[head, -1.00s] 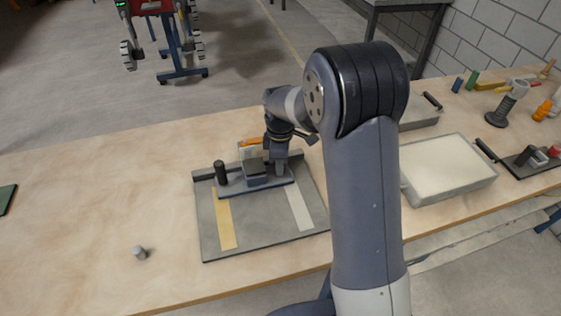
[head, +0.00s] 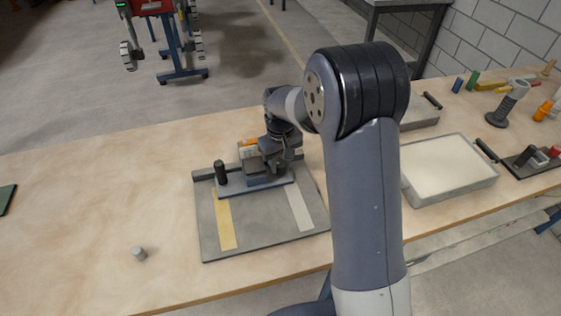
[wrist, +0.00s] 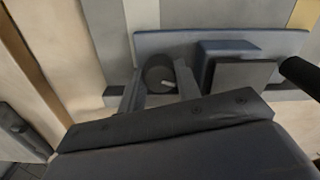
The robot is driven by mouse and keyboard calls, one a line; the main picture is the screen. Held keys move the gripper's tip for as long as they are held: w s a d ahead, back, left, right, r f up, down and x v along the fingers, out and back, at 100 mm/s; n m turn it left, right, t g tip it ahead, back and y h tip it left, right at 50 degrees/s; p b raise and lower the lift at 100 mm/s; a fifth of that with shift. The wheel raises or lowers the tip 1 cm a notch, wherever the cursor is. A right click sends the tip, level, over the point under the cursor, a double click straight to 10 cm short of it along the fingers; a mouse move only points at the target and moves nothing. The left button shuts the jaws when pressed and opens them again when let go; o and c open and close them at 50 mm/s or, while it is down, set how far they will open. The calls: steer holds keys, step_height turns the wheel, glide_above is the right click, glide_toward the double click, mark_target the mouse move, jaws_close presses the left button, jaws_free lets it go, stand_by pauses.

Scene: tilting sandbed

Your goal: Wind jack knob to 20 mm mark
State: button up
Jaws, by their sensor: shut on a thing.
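The jack is a blue-grey plate (head: 236,192) with a raised block in its middle and a black upright post (head: 220,172) at its left end. A dark round knob (wrist: 158,70) with a small white mark on it shows in the wrist view. My gripper (wrist: 160,86) has one finger on each side of the knob and is shut on it. In the head view my gripper (head: 282,160) is at the jack's right end and hides the knob. A small white and orange piece (head: 248,146) stands behind the block. I cannot read any millimetre scale.
The jack sits on a grey board (head: 265,223) with a yellow strip and a pale strip. A small grey cylinder (head: 139,253) stands on the bench at front left. A sand-filled tray (head: 450,200) lies to the right. The left of the bench is mostly clear.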

steer(key=m, duration=0.4)
steer(key=shift+m, duration=0.3)
steer(key=m, duration=0.4)
steer(key=shift+m, duration=0.3)
steer(key=m, duration=0.4)
steer(key=shift+m, duration=2.4)
steer(key=o, duration=1)
